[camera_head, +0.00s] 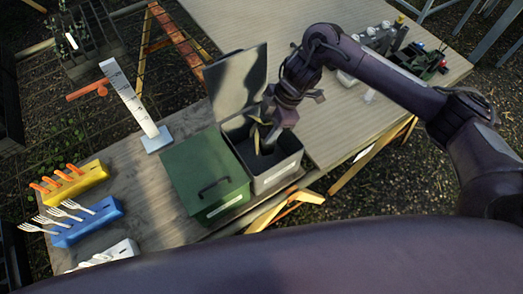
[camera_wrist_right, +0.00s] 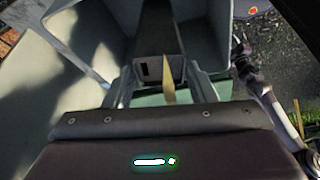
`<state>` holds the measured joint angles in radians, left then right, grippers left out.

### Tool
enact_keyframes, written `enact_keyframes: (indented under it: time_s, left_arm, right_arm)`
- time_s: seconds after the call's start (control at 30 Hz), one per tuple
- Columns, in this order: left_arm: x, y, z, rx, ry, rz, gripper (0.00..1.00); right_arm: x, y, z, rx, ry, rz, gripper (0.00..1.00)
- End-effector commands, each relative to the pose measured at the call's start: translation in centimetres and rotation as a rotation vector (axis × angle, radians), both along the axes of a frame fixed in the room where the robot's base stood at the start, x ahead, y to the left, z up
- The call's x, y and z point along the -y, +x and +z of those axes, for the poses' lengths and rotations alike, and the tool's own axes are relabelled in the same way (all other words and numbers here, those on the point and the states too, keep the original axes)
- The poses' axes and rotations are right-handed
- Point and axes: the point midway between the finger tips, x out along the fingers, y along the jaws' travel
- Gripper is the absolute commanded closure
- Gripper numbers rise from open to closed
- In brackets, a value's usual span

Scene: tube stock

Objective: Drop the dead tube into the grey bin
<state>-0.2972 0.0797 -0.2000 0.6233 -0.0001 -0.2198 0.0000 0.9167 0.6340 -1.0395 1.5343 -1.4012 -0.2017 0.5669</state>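The grey bin (camera_head: 277,178) stands with its lid (camera_head: 238,82) tipped open at the back. My right gripper (camera_head: 266,124) is over the bin's opening, reaching in from above. Tan, dry leaves (camera_head: 256,136) show at the gripper. In the right wrist view, a dark grey tube (camera_wrist_right: 157,30) with a tan pointed leaf (camera_wrist_right: 169,82) lies between the two fingers (camera_wrist_right: 160,85), which appear close against its sides. The tube's far end points into the bin. The fingers partly hide the tube in the head view. My left gripper is not in view.
A green bin (camera_head: 206,166) with a shut lid touches the grey bin's left side. A white scale (camera_head: 128,95) stands behind. Yellow (camera_head: 78,184), blue (camera_head: 92,224) and white (camera_head: 110,254) blocks line the left. Pots (camera_head: 372,38) and a dark tray (camera_head: 420,65) stand at right.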

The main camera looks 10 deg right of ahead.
Motion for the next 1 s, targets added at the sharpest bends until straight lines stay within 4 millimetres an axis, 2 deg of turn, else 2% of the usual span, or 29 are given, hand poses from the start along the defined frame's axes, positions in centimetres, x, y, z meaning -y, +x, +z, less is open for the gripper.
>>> enact_keyframes:
  time_s: [0.03,0.13,0.47,0.63,0.8,1.0]
  left_arm:
    - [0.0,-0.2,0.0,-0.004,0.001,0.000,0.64]
    - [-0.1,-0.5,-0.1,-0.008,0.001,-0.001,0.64]
    - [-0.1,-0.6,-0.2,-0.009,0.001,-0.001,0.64]
    - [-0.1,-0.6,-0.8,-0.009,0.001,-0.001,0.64]
    - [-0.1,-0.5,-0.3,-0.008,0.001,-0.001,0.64]
    - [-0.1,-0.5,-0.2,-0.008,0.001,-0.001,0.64]
  right_arm:
    - [0.0,0.0,0.0,0.000,0.000,0.000,0.42]
    - [0.0,0.0,0.0,0.000,0.000,0.000,0.30]
    - [0.2,0.0,0.3,0.000,-0.001,0.000,0.30]
    - [1.2,0.2,2.5,0.004,-0.001,-0.001,0.30]
    - [2.3,0.3,5.5,0.006,-0.002,0.000,0.30]
    - [3.0,0.3,7.0,0.000,-0.001,0.000,0.30]
